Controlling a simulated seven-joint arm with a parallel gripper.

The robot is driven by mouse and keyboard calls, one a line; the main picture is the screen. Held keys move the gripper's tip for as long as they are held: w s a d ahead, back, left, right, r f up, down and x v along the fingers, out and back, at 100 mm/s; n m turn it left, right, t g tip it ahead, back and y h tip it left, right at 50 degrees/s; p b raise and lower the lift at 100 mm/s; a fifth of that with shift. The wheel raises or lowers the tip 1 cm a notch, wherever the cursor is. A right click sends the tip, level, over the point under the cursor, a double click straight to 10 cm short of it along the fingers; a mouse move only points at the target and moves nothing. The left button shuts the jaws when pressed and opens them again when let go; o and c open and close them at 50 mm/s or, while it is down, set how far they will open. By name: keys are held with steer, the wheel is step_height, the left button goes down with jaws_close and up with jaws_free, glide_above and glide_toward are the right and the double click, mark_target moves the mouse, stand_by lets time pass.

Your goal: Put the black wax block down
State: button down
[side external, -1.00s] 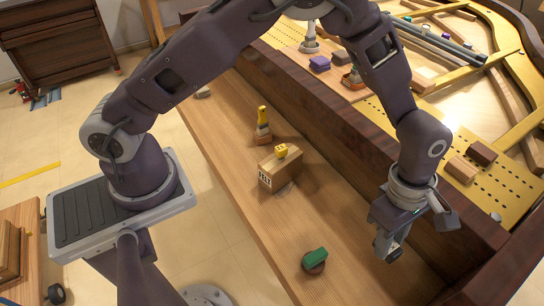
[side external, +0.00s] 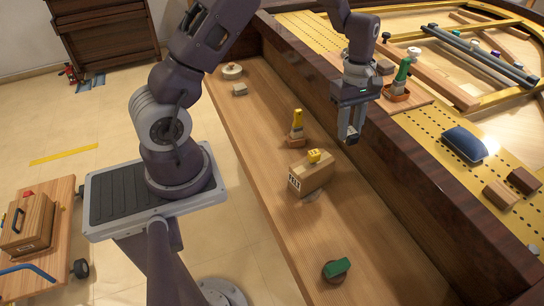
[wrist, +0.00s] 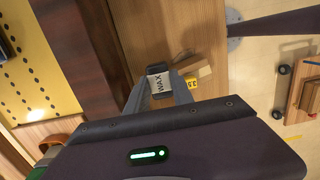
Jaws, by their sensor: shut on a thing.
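My gripper (side external: 349,138) hangs over the long wooden shelf (side external: 352,215), close to the dark inner wall, up and right of the cardboard box. It points down and is shut on the wax block (wrist: 160,86). In the wrist view the block sits between the fingertips, with a pale label reading "WAX" and dark edges. In the side view the block is mostly hidden by the fingers. It appears to be held above the shelf; the exact height is hard to tell.
A cardboard box (side external: 316,180) carries a small yellow item (side external: 314,156). A yellow-handled brush (side external: 297,124) stands behind it. A green-topped round item (side external: 336,268) lies at the front. The shelf between box and green-topped item looks clear. A dark wall (side external: 420,190) borders the shelf.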

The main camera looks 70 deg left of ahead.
steer(key=s+a, duration=0.6)
steer(key=a, duration=0.8)
glide_above(267, 157)
steer(key=shift+h, duration=0.3)
steer(key=f, duration=2.1)
steer(key=shift+a, duration=0.3)
steer(key=c, duration=1.1)
jaws_free()
steer(key=shift+f, duration=0.1)
